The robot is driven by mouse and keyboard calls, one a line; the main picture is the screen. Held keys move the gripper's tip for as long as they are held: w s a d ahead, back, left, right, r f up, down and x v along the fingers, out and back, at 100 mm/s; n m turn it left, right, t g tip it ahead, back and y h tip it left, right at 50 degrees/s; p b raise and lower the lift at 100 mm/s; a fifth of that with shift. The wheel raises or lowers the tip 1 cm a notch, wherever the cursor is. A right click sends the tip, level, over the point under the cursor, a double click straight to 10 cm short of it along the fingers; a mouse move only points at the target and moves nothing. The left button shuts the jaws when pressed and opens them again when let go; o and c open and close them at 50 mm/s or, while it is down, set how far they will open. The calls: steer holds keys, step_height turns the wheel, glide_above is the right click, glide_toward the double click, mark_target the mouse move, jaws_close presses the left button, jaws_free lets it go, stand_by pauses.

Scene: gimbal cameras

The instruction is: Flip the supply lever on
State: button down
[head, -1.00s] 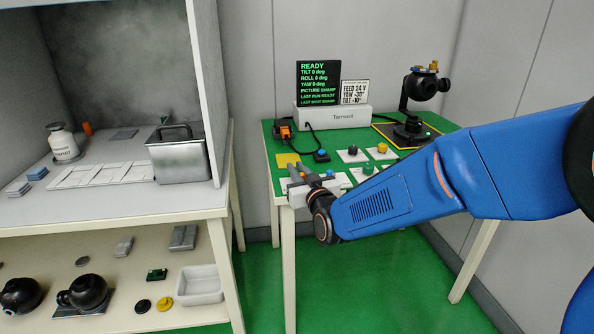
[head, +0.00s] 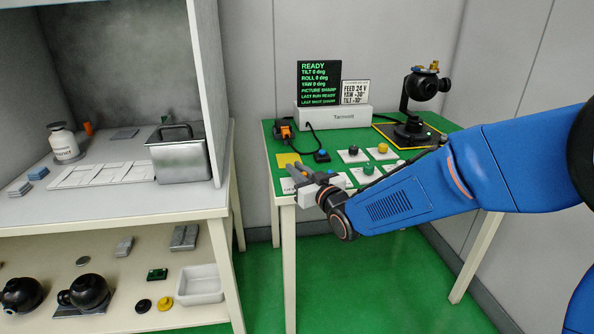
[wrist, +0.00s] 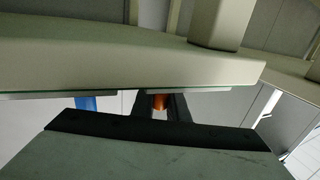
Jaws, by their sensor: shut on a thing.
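My gripper (head: 299,172) is at the front left corner of the green-topped table (head: 268,150), beside a white label that partly reads "OF". Its grey fingers are close together. In the wrist view the gripper (wrist: 160,112) has a small orange piece (wrist: 160,103) between its dark fingers. This appears to be the supply lever, but the fingers hide most of it, and its position cannot be read. The pale table edge (wrist: 130,60) fills the upper part of that view.
A black display (head: 318,83) reads READY. A white Tarnvolt box (head: 345,119), an orange and black switch (head: 285,131), several coloured knobs and a black gimbal camera (head: 427,83) are on the table. A bench with a metal bin (head: 180,160) stands at left.

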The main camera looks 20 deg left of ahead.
steer(key=c, duration=1.7)
jaws_free()
steer(key=shift+c, duration=0.2)
steer(key=v, duration=1.7)
steer(key=shift+d, duration=0.2)
steer(key=shift+s, duration=0.1)
